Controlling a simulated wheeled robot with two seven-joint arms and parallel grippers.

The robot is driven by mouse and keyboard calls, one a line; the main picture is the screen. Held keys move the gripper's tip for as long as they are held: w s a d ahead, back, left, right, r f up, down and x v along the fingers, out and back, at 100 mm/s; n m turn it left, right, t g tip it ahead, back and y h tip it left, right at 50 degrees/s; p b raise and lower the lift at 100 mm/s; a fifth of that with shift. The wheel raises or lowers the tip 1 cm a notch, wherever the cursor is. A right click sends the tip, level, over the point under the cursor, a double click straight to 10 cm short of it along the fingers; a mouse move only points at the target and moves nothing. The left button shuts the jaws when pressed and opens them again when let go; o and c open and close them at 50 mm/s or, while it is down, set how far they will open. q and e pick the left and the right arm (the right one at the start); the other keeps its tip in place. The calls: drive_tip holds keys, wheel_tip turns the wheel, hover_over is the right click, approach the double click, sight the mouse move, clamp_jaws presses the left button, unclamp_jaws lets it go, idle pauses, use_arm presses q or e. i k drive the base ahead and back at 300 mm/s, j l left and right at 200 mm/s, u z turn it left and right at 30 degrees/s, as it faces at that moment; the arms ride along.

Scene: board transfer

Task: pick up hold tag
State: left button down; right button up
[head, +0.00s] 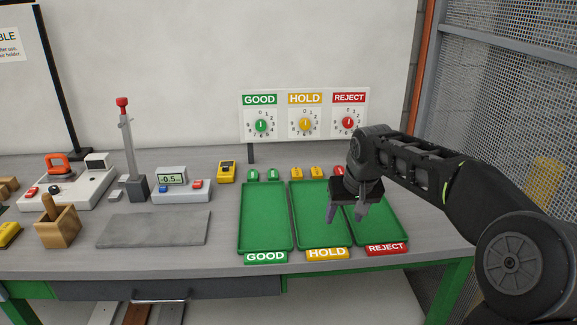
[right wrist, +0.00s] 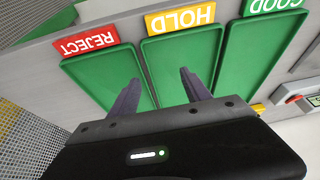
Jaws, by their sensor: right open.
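Two yellow hold tags, a left one (head: 296,172) and a right one (head: 316,172), stand side by side on the table just behind the green HOLD tray (head: 310,215) in the head view. My right gripper (head: 346,212) is open and empty, with fingers pointing down above the HOLD and REJECT trays, to the right of and nearer than the tags. In the right wrist view, the open fingers (right wrist: 160,82) show over the HOLD tray (right wrist: 180,60); I cannot make out the hold tags there. My left gripper is not in view.
Green tags (head: 263,175) stand behind the GOOD tray (head: 264,215). A red tag (head: 337,170) is partly hidden by my right arm. A dial board (head: 304,115) rises behind. A yellow device (head: 226,171) and a grey slab (head: 154,229) lie left.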

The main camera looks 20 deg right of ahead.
sight(297, 172)
drive_tip(key=i, duration=1)
